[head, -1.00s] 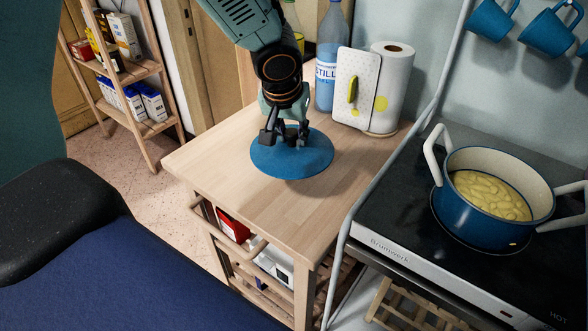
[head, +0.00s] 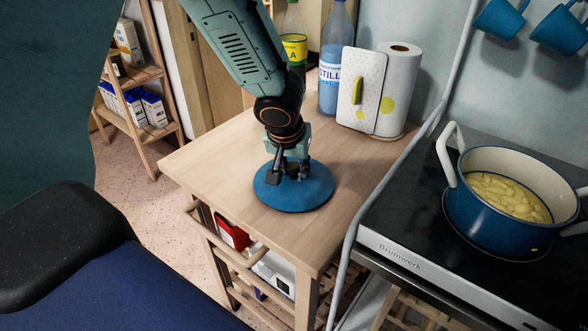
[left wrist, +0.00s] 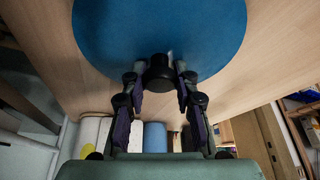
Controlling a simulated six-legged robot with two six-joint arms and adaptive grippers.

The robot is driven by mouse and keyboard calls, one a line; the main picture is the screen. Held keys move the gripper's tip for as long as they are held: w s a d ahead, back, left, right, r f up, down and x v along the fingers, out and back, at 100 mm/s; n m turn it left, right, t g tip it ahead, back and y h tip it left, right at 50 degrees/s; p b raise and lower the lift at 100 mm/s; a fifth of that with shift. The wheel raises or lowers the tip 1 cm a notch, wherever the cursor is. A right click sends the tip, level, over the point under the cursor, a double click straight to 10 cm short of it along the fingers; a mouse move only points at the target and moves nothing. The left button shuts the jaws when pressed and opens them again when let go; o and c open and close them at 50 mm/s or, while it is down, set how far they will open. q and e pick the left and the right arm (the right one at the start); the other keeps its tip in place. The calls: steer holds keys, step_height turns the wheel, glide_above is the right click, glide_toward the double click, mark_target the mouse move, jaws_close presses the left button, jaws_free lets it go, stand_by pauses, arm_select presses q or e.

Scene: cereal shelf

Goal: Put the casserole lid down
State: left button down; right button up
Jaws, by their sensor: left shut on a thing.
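The casserole lid (head: 310,199) is a flat blue disc over the wooden trolley top (head: 228,165), left of the stove. It looks level and very close to the wood; I cannot tell whether it touches. My left gripper (head: 290,172) comes down from above and is shut on the lid's dark knob (left wrist: 160,72). In the left wrist view the two fingers (left wrist: 160,85) stand on either side of the knob, with the blue lid (left wrist: 160,25) beyond. The blue casserole (head: 500,222) stands uncovered on the stove with yellow food inside. My right gripper is not in view.
A paper towel roll (head: 398,85), a white dotted board (head: 358,85) and a bottle (head: 332,75) stand at the trolley's back. The black stove top (head: 412,205) is to the right. Bare wood surrounds the lid. A shelf with boxes (head: 135,105) stands far left.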

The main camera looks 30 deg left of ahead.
arm_select(q)
steer(key=shift+r, duration=0.15)
steer(key=shift+s+a+f, duration=0.1)
steer(key=shift+a+f, duration=0.1)
steer(key=shift+f, duration=0.05)
steer(key=c, duration=1.4)
jaws_free()
steer(key=o, duration=0.4)
steer(key=shift+d, duration=0.2)
steer(key=shift+a, duration=0.15)
